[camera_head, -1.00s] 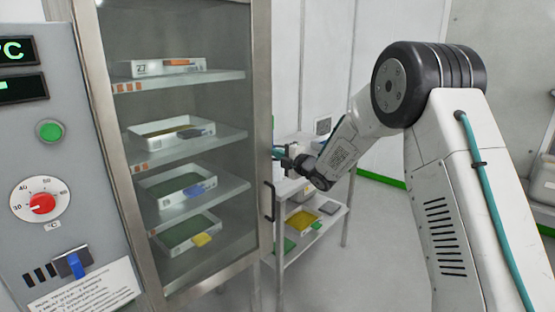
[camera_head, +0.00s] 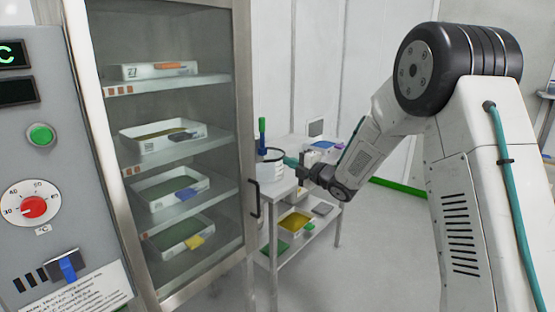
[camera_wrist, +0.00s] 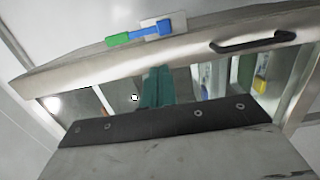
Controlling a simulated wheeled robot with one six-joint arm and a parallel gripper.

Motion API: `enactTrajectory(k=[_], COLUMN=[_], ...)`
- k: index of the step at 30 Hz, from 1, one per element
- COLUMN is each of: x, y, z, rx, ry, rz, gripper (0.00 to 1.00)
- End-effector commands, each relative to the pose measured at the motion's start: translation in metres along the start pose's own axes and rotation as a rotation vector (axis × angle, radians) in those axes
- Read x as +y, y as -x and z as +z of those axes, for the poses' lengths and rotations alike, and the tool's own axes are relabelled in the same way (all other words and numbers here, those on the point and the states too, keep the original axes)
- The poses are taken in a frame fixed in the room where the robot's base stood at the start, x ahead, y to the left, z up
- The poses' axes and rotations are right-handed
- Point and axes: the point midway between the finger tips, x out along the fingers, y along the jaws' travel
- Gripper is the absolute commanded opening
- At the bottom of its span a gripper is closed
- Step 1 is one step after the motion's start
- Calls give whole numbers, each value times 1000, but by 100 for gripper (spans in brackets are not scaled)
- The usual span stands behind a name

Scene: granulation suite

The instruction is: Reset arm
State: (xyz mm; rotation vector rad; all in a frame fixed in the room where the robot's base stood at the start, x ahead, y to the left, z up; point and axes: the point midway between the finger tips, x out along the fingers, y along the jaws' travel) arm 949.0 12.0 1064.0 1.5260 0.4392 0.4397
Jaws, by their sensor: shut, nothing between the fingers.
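My arm reaches in from the right in the head view. My gripper (camera_head: 288,160) is at its end, just right of the glass-door cabinet (camera_head: 243,120) and over the small white cart (camera_head: 276,190). Its teal fingers (camera_wrist: 157,86) are together and empty in the wrist view, in front of a metal-framed glass door. The fingertips are small and partly covered by the wrist in the head view. The cabinet door is shut, with a dark handle (camera_head: 255,197) that also shows in the wrist view (camera_wrist: 253,42).
The cabinet holds several trays on shelves, such as a white tray (camera_head: 152,145). A control panel (camera_head: 60,180) with a red dial stands at left. The cart carries a white container (camera_head: 268,171) and lower trays (camera_head: 297,222). Open floor (camera_head: 385,250) lies right of the cart.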

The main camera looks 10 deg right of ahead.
Motion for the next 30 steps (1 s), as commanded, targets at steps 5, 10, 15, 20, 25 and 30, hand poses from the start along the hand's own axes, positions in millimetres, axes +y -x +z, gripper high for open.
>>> enactTrajectory(k=[5,10,15,20,25,30], x=[0,0,-38,-86,-90,-70], y=[31,42,50,95,169,256], z=[5,5,25,49,42,-3], rx=[-4,-2,-127,-431,-790,-1140], ry=[0,-16,-171,-446,-732,-1019], rz=[0,-2,-162,-406,-580,-689], gripper=[0,0,0,0,0,0])
